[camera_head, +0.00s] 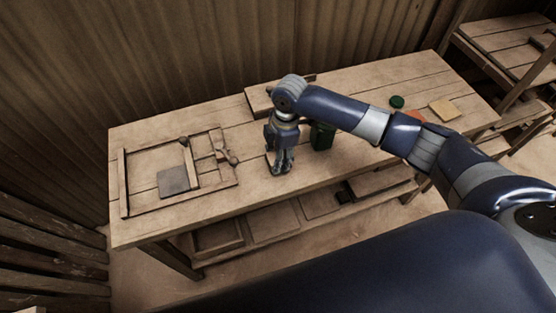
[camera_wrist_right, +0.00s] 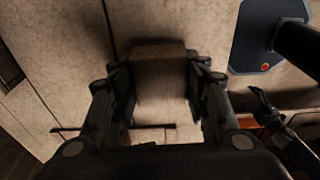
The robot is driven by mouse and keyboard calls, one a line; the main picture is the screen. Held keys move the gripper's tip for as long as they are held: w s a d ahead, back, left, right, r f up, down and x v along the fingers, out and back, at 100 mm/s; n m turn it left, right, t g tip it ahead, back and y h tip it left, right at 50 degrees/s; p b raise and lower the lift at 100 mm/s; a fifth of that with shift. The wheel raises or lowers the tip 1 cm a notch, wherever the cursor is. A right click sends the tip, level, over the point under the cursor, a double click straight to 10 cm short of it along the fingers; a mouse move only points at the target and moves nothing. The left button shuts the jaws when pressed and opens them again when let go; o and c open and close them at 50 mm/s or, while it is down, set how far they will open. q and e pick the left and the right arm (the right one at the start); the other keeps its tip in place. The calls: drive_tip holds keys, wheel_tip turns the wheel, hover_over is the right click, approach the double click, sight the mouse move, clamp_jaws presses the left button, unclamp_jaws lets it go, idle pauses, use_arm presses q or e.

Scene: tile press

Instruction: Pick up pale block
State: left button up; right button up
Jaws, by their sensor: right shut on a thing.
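My right gripper (camera_head: 282,168) points down at the front middle of the wooden workbench. In the right wrist view, my right gripper (camera_wrist_right: 160,90) is shut on the pale block (camera_wrist_right: 160,75), a brownish block between its two fingers. In the head view the gripper mostly hides the block. I cannot tell whether the block still touches the bench.
A wooden frame with a lever (camera_head: 222,155) and a grey tile (camera_head: 173,182) take up the bench's left part. A green round thing (camera_head: 397,101) and a yellow tile (camera_head: 445,110) lie farther right.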

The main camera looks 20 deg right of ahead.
drive_tip(key=shift+s+r, duration=0.1)
drive_tip(key=shift+r, duration=0.6)
drive_tip(key=s+r+b, duration=0.1)
drive_tip(key=s+b, duration=0.1)
drive_tip(key=s, duration=1.3)
drive_tip(key=shift+s+r+b, duration=0.3)
drive_tip(key=shift+s, duration=0.1)
drive_tip(key=o, duration=0.4)
drive_tip(key=shift+c, duration=1.4)
